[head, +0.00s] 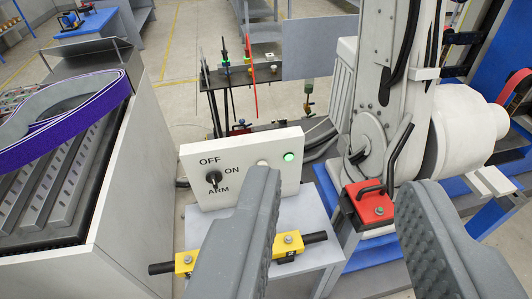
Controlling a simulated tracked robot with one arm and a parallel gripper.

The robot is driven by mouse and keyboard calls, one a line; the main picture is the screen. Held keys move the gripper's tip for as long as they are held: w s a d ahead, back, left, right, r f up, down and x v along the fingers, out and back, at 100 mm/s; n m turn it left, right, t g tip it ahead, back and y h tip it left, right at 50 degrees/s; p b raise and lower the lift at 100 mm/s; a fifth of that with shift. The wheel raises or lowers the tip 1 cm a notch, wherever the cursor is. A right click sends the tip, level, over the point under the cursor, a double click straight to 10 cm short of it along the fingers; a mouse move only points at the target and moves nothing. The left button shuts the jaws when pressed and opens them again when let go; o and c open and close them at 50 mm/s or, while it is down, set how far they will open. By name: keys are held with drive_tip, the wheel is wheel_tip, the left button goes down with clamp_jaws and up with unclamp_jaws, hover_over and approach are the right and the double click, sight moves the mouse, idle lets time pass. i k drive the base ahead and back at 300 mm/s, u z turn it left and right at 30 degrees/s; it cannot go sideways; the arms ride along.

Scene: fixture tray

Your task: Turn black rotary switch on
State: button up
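The black rotary switch (214,178) is on the left half of a white panel (240,191) in the head view. The labels OFF, ON and ARM surround its knob; the picture is too small to tell which one it points at. My gripper (338,180) is open and empty, with its two grey fingers wide apart. The left finger overlaps the panel's lower right part in the picture. The right finger is well to the right of the panel. The switch is in clear view, left of both fingers, and neither finger appears to touch it.
A green lamp (289,157) glows on the panel. A yellow clamp bar (184,264) lies below it. A grey bin with a purple strap (70,130) stands left. A white machine arm (385,90) and red block (370,205) are right. Tools stand behind.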

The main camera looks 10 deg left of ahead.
sight(214, 178)
drive_tip(key=u, duration=0.15)
drive_tip(key=i, duration=1)
drive_tip(key=u, duration=0.55)
